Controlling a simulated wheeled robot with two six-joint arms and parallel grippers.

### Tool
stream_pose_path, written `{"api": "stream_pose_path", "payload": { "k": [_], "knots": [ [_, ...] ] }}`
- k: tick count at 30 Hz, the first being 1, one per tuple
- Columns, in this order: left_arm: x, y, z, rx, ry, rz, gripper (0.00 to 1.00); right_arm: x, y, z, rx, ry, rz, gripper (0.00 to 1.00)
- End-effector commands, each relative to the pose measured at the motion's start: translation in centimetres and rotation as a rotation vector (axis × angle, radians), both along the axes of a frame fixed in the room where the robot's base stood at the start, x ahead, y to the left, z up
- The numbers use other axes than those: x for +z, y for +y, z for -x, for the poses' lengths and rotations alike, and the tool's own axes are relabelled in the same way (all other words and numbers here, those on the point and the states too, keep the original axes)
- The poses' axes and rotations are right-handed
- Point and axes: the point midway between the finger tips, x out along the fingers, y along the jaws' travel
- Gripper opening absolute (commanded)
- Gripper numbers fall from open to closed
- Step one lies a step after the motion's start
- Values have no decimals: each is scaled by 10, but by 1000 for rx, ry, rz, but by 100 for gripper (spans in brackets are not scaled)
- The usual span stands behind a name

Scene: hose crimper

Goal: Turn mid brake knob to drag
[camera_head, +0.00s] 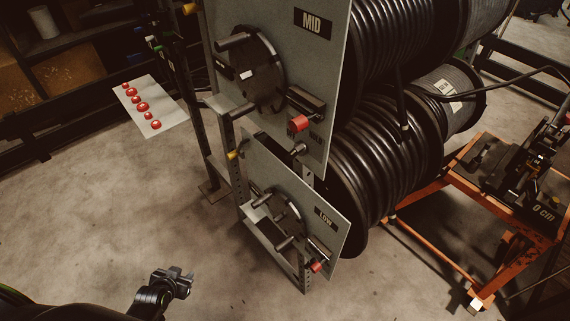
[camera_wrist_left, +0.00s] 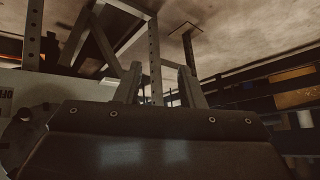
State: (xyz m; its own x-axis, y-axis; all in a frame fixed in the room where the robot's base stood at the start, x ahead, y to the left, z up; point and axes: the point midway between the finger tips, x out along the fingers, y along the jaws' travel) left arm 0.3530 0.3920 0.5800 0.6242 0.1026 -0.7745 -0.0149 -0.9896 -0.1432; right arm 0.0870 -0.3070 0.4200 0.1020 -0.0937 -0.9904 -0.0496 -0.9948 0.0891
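The red mid brake knob (camera_head: 300,123) sits on the grey MID panel (camera_head: 290,60), at the lower right of the dark disc with a handle. A small plate with lettering beside the knob is too small to read fully. My left gripper (camera_head: 186,276) is low at the bottom left in the head view, well below and left of the MID panel, touching nothing. In the left wrist view its two fingers (camera_wrist_left: 158,88) stand apart with nothing between them. The knob does not show clearly in the wrist view. My right gripper is not in view.
The LOW panel (camera_head: 300,200), with its own red knob (camera_head: 317,266), stands below the MID panel. Black hose reels (camera_head: 375,175) fill the space behind. An orange cart (camera_head: 480,215) stands at the right. Bare floor (camera_head: 90,220) lies at the left.

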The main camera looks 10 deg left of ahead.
Motion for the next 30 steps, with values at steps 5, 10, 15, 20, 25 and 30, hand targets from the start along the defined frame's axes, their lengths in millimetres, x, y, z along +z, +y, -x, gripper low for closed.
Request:
{"api": "stream_pose_path", "payload": {
  "k": [5, 10, 15, 20, 25, 30],
  "knots": [
    [76, -3, -74, -116, -219, -15, 35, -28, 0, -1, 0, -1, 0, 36],
    [161, -28, -116, -257, -413, -24, 35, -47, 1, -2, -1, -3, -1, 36],
    [245, -68, -129, -427, -598, -32, 35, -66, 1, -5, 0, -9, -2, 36],
    [318, -117, -113, -611, -758, -41, 35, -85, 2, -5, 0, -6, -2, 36],
    [371, -161, -80, -784, -885, -49, 35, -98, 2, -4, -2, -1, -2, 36],
    [395, -183, -57, -874, -944, -56, 35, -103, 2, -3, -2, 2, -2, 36]
  ]
}}
